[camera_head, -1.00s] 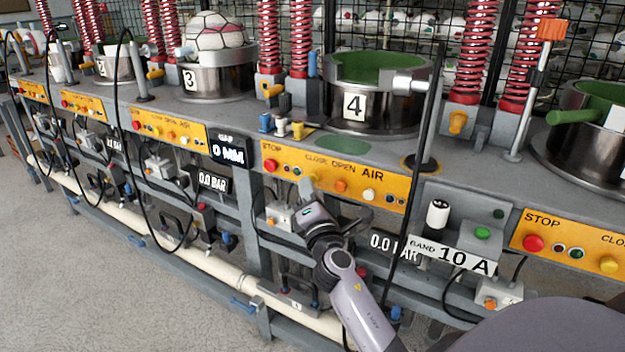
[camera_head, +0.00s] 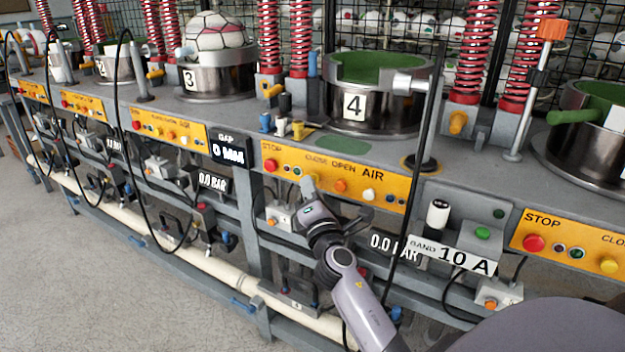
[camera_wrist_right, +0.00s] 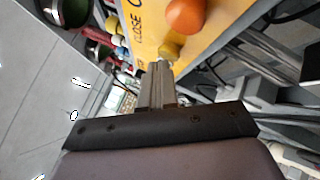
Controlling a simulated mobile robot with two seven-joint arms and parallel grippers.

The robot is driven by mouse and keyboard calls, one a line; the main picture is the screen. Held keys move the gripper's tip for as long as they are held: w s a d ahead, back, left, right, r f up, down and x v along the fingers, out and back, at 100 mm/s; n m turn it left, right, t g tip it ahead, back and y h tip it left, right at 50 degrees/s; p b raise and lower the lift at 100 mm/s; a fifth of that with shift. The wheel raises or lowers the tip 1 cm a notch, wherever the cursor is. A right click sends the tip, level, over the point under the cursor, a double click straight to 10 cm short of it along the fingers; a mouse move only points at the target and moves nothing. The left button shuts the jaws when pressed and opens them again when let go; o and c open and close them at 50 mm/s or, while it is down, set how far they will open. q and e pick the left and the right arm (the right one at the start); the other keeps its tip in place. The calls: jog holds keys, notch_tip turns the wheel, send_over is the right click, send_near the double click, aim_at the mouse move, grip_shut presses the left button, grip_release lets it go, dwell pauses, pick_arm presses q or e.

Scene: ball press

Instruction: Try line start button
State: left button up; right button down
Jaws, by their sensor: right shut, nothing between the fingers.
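My right gripper (camera_head: 308,186) is shut and empty at the yellow control panel (camera_head: 328,172) of press 4, just under the word CLOSE. In the right wrist view its fingertips (camera_wrist_right: 158,66) are at a yellow button (camera_wrist_right: 170,49); I cannot tell whether they touch or press it. An orange button (camera_head: 341,186) is just right of the gripper, and a red STOP button (camera_head: 270,165) is to its left. A green button (camera_head: 482,234) sits on a grey box above the BAND 10 A sign (camera_head: 452,256). No legible label reads line start. My left gripper is not in view.
Press pot 4 (camera_head: 376,112) stands behind the panel. A black upright cable (camera_head: 412,170) crosses to the right of my gripper. Another yellow panel (camera_head: 597,256) is at the far right. Pipes and valve boxes lie below the panel. The floor (camera_head: 95,285) at left is clear.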

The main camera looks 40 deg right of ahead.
jog(key=shift+s+a, duration=0.35)
jog(key=shift+a, duration=0.3)
jog(key=shift+a, duration=0.1)
jog(key=a, duration=0.1)
jog(key=s+a, duration=0.1)
jog(key=a, duration=0.1)
jog(key=s+a, duration=0.1)
jog(key=shift+a+b, duration=0.25)
jog(key=shift+b, duration=0.05)
jog(key=shift+f, duration=0.1)
dwell(0.5)
